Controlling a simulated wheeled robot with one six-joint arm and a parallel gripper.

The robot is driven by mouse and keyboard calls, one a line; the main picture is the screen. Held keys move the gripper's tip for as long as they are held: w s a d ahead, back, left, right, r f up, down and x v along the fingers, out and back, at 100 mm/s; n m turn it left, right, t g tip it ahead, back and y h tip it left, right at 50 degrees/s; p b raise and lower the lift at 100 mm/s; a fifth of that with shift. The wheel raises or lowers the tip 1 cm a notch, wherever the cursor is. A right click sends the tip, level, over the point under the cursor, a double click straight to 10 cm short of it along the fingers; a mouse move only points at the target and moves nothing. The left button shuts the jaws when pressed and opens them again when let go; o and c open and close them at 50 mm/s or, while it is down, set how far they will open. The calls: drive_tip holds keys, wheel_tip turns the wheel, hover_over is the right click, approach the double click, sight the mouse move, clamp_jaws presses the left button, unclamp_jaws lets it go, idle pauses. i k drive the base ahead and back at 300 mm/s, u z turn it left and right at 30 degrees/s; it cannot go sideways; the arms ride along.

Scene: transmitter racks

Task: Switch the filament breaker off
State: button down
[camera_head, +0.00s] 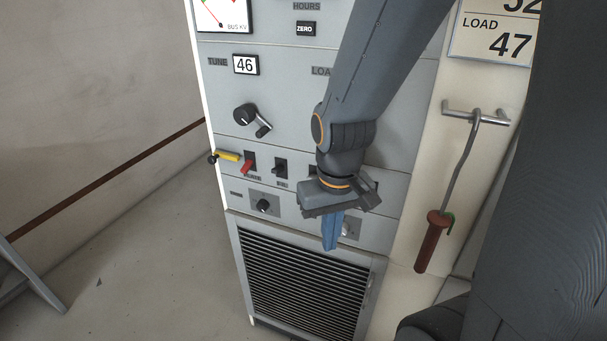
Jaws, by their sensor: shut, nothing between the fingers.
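A row of breaker switches sits on the grey rack panel in the head view. A red-handled switch (248,164) is at the left of the row, and its label is too small to read. A black switch (280,169) stands to its right over a short, blurred label, perhaps the filament one. More of the row further right is largely hidden behind my arm. My gripper (331,238) points down in front of the lower panel, right of and below the black switch. Its blue fingers are together and empty. I cannot tell whether they touch the panel.
A yellow handle (228,156) juts out left of the red switch. A crank knob (252,119) is above and a small knob (263,206) below. A red-handled hook (433,240) hangs from a bracket at right. Open floor lies left.

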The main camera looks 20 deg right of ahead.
sight(277, 169)
drive_tip(key=k, duration=1)
drive_tip(key=u, duration=0.95)
drive_tip(key=i, duration=0.85)
drive_tip(key=z, duration=1.1)
